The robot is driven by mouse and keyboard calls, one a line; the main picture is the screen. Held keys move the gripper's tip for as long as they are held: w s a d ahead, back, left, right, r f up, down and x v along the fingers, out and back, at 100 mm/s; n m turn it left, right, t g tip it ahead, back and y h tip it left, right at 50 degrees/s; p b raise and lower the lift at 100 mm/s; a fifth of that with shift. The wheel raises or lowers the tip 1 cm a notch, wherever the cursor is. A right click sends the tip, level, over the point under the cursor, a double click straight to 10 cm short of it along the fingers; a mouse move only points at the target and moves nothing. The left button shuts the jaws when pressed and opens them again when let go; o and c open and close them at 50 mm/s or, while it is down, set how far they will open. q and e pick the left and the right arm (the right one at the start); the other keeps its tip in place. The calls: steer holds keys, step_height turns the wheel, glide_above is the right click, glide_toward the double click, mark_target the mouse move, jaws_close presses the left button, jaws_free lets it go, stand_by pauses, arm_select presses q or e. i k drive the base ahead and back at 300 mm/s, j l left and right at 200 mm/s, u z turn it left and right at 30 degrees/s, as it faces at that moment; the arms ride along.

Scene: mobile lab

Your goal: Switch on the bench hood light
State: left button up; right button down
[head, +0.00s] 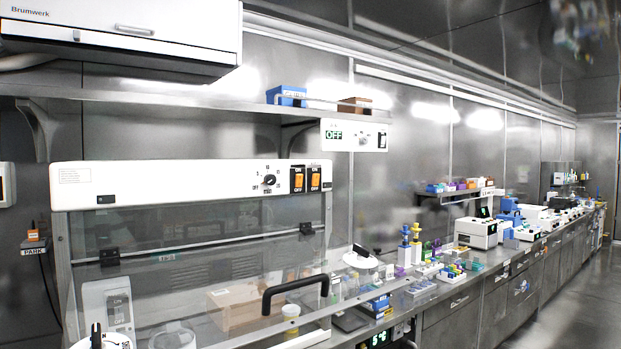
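The bench hood (190,180) fills the left and middle of the head view, with a white top panel over a clear front sash. At the panel's right end are a black dial (269,181) and two orange rocker switches, a left one (297,180) and a right one (314,179). Each rocker has ON above and OFF below. Their symbols are too small to read, and I cannot tell which one is the light or how they are set. I see no clear glow inside the hood. Neither of my grippers can be made out in the view.
A black bar handle (296,292) stands out in front of the sash. A wall control box (355,135) reading OFF hangs below the shelf. A white overhead cabinet (122,30) is at upper left. The bench (455,305) runs right, crowded with instruments; open floor (590,305) lies at lower right.

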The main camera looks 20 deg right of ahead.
mark_target(298, 177)
steer(key=i+l+u, duration=0.2)
steer(key=l, duration=0.85)
steer(key=l+u, duration=0.15)
steer(key=l, duration=0.85)
